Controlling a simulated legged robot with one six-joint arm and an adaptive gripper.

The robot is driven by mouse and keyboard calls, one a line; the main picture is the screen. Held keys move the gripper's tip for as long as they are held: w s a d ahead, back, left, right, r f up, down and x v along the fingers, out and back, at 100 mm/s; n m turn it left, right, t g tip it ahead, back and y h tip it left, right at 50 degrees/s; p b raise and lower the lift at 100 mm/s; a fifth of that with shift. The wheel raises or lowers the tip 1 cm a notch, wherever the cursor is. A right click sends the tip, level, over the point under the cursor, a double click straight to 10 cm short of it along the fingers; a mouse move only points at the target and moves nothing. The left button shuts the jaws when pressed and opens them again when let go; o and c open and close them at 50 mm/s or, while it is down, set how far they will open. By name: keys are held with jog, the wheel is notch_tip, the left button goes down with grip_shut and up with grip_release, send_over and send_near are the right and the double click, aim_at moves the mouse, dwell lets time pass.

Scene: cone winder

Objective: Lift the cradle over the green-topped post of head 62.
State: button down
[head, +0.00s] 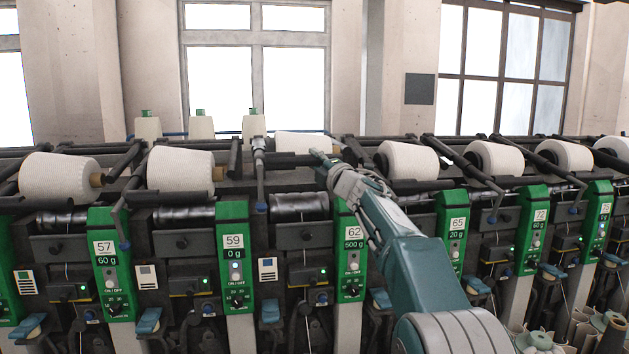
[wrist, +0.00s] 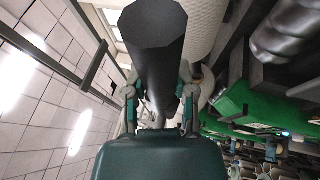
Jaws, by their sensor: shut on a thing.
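The post of head 62 (head: 354,232) is green, with a white label reading 62 and a display showing 500 g. The cradle (head: 292,160) of this head is a dark bar with a white cone (head: 303,142) beside it. The cone sits higher than its neighbours, clear of the dark drum (head: 300,206). My gripper (head: 322,160) is at the cradle's right end, above the post; its fingers are hard to make out there. In the wrist view, my gripper (wrist: 158,85) is shut around the dark cradle handle (wrist: 154,35), with one finger on each side.
Heads 57 (head: 105,247) and 59 (head: 235,245) stand to the left, and head 65 (head: 457,225) to the right. Their cones sit lower. Several small cones stand along the back. In the wrist view, green housing (wrist: 245,98) lies right of my gripper.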

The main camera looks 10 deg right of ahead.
jog(key=shift+c, duration=2.2)
grip_release()
jog(key=shift+s, duration=0.1)
jog(key=v, duration=1.1)
jog(key=shift+s+d+f, duration=0.2)
jog(key=shift+s, duration=0.1)
